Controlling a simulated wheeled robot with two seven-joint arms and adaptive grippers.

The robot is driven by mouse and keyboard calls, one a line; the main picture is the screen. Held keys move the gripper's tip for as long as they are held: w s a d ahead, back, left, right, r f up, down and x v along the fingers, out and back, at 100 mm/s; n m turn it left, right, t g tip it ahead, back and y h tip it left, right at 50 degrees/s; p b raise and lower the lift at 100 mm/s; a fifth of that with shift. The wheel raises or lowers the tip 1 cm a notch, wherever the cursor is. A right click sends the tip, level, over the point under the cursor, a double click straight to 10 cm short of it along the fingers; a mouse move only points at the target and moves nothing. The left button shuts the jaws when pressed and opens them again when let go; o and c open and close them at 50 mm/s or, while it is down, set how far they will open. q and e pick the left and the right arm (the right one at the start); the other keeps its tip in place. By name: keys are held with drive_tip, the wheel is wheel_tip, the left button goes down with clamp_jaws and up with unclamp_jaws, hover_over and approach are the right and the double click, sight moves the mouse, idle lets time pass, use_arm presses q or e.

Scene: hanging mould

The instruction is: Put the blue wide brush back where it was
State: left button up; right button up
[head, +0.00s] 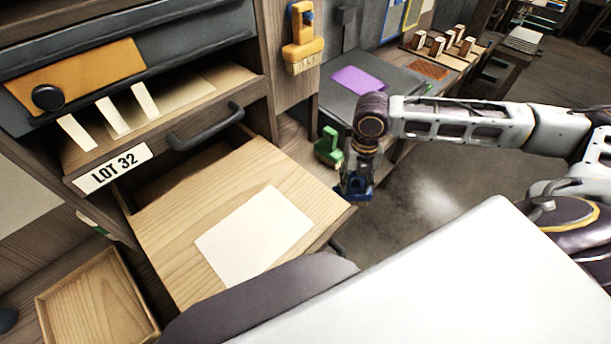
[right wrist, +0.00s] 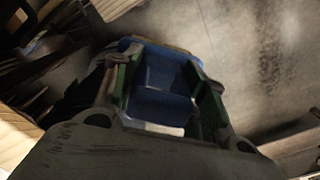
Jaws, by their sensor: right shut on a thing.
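My right gripper (head: 357,182) hangs pointing down past the right edge of the open drawer, above the floor. It is shut on the blue wide brush (head: 360,190), of which only a small dark blue part shows in the head view. In the right wrist view the brush (right wrist: 165,85) sits as a blue block between the two fingers of the gripper (right wrist: 165,95). Its bristles cannot be made out. My left gripper is not in view.
A yellow wide brush (head: 303,45) hangs on the wooden panel. A green object (head: 328,148) stands left of the gripper. A drawer (head: 175,215) holding a white sheet (head: 255,235) sticks out. A grey bench top (head: 345,105) carries a purple sheet (head: 358,80).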

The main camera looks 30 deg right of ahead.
drive_tip(key=shift+w+a, duration=0.1)
drive_tip(key=shift+w, duration=0.1)
drive_tip(key=shift+w+a, duration=0.2)
drive_tip(key=shift+w, duration=0.4)
drive_tip(key=shift+w+a, duration=0.2)
drive_tip(key=shift+w, duration=0.35)
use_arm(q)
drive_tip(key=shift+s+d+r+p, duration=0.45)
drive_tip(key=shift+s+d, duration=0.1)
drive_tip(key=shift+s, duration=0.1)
use_arm(e)
drive_tip(key=w+a, duration=0.2)
drive_tip(key=w, duration=0.5)
drive_tip(key=w+a, duration=0.3)
drive_tip(key=w, duration=0.4)
drive_tip(key=shift+w, duration=0.15)
drive_tip(key=shift+f, duration=0.1)
